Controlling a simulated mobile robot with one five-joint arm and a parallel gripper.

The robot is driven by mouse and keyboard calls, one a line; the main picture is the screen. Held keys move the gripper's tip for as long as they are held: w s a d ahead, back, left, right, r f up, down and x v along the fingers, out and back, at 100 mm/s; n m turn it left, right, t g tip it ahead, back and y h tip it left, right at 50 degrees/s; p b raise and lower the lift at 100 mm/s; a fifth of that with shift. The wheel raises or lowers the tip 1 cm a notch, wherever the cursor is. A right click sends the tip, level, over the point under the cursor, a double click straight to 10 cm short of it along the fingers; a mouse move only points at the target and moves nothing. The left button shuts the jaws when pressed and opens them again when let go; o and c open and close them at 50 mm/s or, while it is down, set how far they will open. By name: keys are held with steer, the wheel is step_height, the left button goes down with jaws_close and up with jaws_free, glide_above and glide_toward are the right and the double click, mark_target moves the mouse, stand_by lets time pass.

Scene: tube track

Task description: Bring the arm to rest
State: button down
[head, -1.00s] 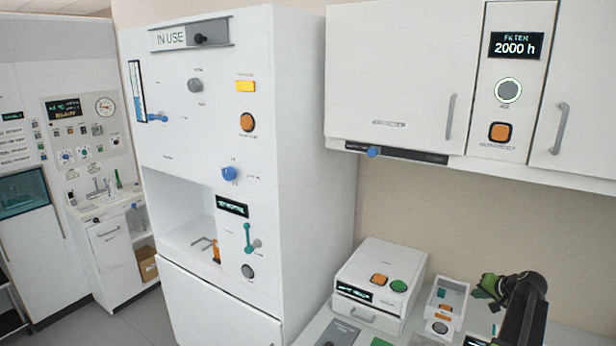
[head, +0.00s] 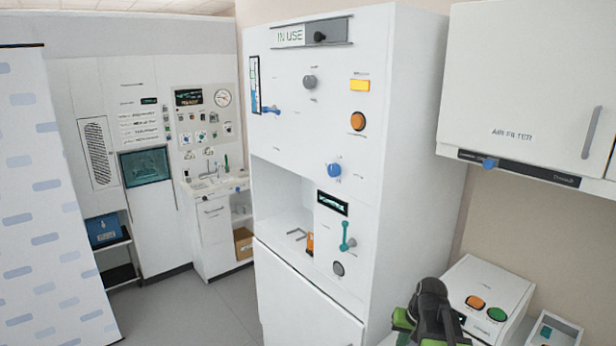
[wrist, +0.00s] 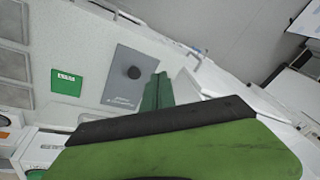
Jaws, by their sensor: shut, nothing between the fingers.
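My gripper shows at the bottom of the head view as green and black parts (head: 404,320), beside my dark arm, in front of the white box with orange and green buttons. Its fingertips are hard to make out there. In the wrist view my gripper's green fingers (wrist: 157,92) point away from the camera, closed together with nothing between them. They lie in the picture over the edge of a grey panel (wrist: 131,76) with a black knob. I cannot tell how high they are above it.
A tall white cabinet (head: 290,170) marked IN USE stands in the middle. The white box (head: 478,275) and an open tray (head: 570,330) sit on the right below the air filter cupboard (head: 530,80). A patterned screen (head: 40,200) stands at left. Grey floor (head: 190,310) is clear between.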

steer(key=s+a+n+g+h, duration=0.1)
steer(key=s+a+n+g, duration=0.35)
steer(key=a, duration=1.15)
steer(key=s+f+m+t+b, duration=0.1)
steer(key=s+f+t+b, duration=0.1)
steer(key=f+b, duration=0.8)
steer(key=shift+s+d+f, duration=0.4)
steer(key=shift+s+d, duration=0.05)
steer(key=shift+s, duration=0.25)
steer(key=shift+m, duration=0.25)
